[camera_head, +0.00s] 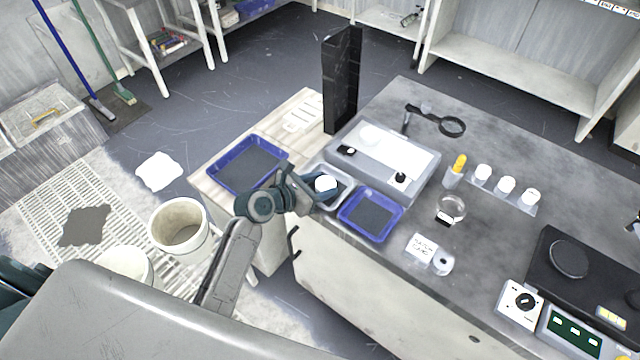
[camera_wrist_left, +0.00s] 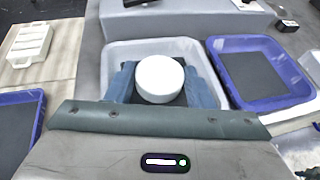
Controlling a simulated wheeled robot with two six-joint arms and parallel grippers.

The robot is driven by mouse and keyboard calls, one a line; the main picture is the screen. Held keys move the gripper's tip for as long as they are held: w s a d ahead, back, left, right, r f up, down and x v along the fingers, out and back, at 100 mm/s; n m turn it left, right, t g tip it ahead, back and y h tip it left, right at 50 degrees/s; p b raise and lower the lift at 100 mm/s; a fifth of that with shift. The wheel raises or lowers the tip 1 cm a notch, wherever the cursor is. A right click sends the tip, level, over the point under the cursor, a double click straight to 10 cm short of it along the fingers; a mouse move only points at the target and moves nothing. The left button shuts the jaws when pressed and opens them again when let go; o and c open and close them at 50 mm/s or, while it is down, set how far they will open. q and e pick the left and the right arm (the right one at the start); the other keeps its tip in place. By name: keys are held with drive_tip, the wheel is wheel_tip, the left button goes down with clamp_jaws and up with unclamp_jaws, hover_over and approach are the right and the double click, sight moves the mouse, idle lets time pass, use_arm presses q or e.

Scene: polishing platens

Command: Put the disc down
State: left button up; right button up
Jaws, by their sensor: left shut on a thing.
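A white round disc (camera_head: 325,184) is between the fingers of my left gripper (camera_head: 313,191). In the left wrist view the disc (camera_wrist_left: 159,79) lies face up between two blue fingers, which are shut on its sides. The disc is above a pale grey tray (camera_head: 347,198) with a dark bottom; the tray also shows in the left wrist view (camera_wrist_left: 113,54). I cannot tell whether the disc touches the tray's bottom. The fingers hide part of the tray. My right gripper is not in view.
A blue tray (camera_head: 213,173) stands to the left, and another blue tray (camera_head: 376,238) is close on the right. Behind are a grey box with a white top (camera_head: 385,150) and a tall black panel (camera_head: 342,80). Several white cylinders and a glass jar (camera_head: 452,207) stand farther right.

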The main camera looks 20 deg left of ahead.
use_arm(q)
drive_tip(key=o, duration=0.8)
drive_tip(key=shift+c, duration=0.2)
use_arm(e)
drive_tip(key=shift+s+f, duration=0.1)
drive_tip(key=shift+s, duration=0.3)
use_arm(q)
drive_tip(key=shift+r, duration=0.1)
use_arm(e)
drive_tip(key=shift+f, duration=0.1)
use_arm(q)
drive_tip(key=v, duration=1.2)
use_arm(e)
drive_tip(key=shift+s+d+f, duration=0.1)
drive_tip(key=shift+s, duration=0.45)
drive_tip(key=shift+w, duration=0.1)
